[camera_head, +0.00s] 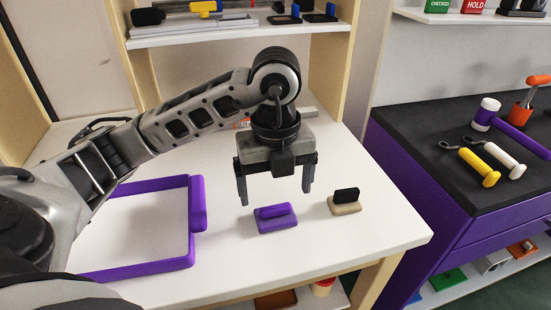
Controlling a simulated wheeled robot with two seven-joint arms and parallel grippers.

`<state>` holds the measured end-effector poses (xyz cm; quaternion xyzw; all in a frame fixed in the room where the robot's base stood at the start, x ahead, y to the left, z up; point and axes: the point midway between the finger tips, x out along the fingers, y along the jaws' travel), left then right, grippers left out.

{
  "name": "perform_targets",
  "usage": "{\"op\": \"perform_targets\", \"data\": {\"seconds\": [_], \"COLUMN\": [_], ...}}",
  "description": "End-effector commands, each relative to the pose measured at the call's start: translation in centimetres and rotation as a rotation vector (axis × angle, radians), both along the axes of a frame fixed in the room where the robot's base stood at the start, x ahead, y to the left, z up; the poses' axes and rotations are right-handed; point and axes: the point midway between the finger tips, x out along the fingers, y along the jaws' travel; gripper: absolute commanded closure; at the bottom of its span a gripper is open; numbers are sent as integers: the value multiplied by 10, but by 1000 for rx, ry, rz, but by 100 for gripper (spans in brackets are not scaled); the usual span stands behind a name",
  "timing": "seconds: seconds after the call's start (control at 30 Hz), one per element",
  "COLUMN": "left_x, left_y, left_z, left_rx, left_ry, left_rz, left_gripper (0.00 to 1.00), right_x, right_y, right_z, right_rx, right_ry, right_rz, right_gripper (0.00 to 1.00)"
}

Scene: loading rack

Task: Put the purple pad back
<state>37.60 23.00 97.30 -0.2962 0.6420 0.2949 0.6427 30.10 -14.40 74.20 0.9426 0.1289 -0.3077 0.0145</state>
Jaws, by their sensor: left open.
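The purple pad (276,217) lies flat on the white table, a small block with a raised ridge along its top. My left gripper (276,196) is above it, fingers spread and pointing down, with nothing between them. The fingertips look a little higher than the pad and apart from it. A purple frame (196,222) lies on the table to the left, partly hidden behind my left arm. My right gripper is out of the picture.
A beige pad with a black ridge (345,203) sits to the right of the purple pad. A white shelf (240,29) with tools stands behind. A dark-topped purple cabinet (440,170) with several handled tools stands at right. The table front is clear.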

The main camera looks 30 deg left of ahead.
Motion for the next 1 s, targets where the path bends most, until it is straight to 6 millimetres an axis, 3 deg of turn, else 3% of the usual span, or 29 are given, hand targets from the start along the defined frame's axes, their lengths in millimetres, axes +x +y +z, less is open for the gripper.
{"op": "perform_targets", "data": {"seconds": [0.03, 0.1, 0.33, 1.0], "left_x": [2, 1, 0, 0], "left_y": [1, 1, 1, 1], "left_z": [17, 31, 58, 62], "left_rx": [3, 3, 2, 1], "left_ry": [-8, -6, -1, 2], "left_rz": [2, 2, 2, 2], "left_gripper": [11, 11, 11, 11], "right_x": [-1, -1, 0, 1], "right_y": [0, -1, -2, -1], "right_z": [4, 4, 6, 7], "right_rx": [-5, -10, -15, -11], "right_ry": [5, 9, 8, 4], "right_rz": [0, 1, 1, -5], "right_gripper": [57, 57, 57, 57]}}
